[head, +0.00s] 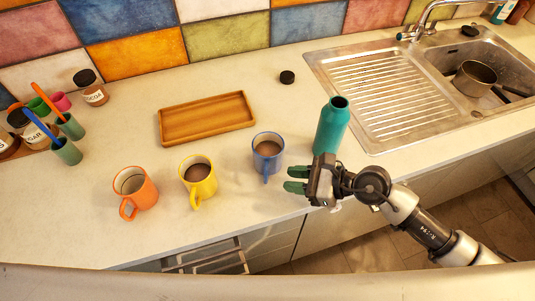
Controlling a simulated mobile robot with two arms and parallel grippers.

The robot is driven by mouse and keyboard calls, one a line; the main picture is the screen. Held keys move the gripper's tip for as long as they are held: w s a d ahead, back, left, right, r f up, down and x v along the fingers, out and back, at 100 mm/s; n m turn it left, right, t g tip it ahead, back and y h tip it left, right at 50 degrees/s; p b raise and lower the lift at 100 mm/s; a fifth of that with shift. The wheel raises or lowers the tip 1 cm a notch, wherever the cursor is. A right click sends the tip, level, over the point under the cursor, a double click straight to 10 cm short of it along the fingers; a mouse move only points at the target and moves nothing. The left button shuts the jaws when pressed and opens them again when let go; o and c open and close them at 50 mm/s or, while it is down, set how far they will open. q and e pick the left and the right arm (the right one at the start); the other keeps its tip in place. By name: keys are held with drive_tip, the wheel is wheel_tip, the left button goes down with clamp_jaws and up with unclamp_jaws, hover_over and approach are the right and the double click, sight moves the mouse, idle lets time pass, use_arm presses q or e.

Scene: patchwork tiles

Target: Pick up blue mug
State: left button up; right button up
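The blue mug (268,157) stands upright on the counter with brown liquid in it, and its handle points toward the front edge. A yellow mug (198,182), also holding brown liquid, and an orange mug (135,192) stand to its left. My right gripper (289,180) comes in from the right, over the counter's front edge. Its green-tipped fingers are spread apart and point left, just to the right of and in front of the blue mug. Nothing shows between them. My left gripper is not in view.
A teal bottle (332,127) stands close behind my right gripper, its black lid (287,77) lying farther back. A wooden tray (206,118) lies behind the mugs. The sink (478,75) holds a pot (474,78). Jars and green cups (68,151) stand at the left.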

sight(267, 161)
drive_tip(key=p+x, duration=0.2)
drive_tip(key=x, duration=0.3)
drive_tip(key=shift+a, duration=0.3)
drive_tip(key=shift+a+f, duration=0.15)
clamp_jaws()
